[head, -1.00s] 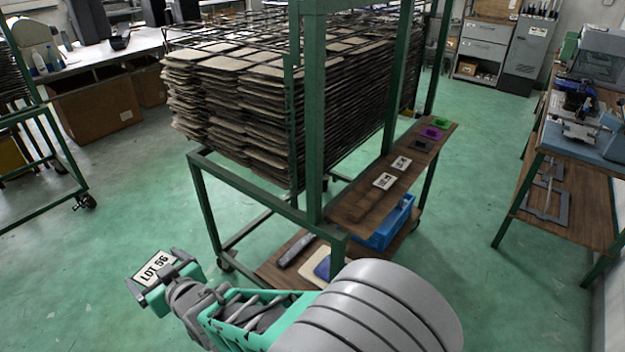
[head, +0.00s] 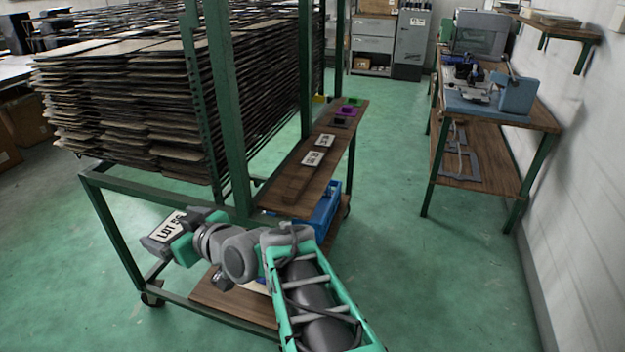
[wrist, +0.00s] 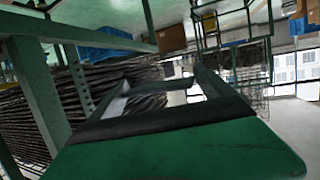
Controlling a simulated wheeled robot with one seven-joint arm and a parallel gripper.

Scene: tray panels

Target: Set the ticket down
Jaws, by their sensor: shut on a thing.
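A white ticket with black lettering that reads LOT 56 (head: 171,226) is held at the end of my arm in the head view. My gripper (head: 168,236) is shut on it, in front of the green rack frame (head: 110,232) and left of the rack's narrow wooden shelf (head: 275,198). Green and dark gripper parts (wrist: 175,135) fill the lower wrist view; the ticket's face cannot be made out there. Two white tickets lie on the shelf, a nearer one (head: 313,158) and a farther one (head: 324,141). The near end of the shelf is bare.
Black, purple (head: 345,112) and green pieces lie at the shelf's far end. A blue bin (head: 326,208) sits below on the lower board. Stacked panels (head: 130,110) fill the rack at left. A workbench (head: 540,115) stands at right, with clear green floor between.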

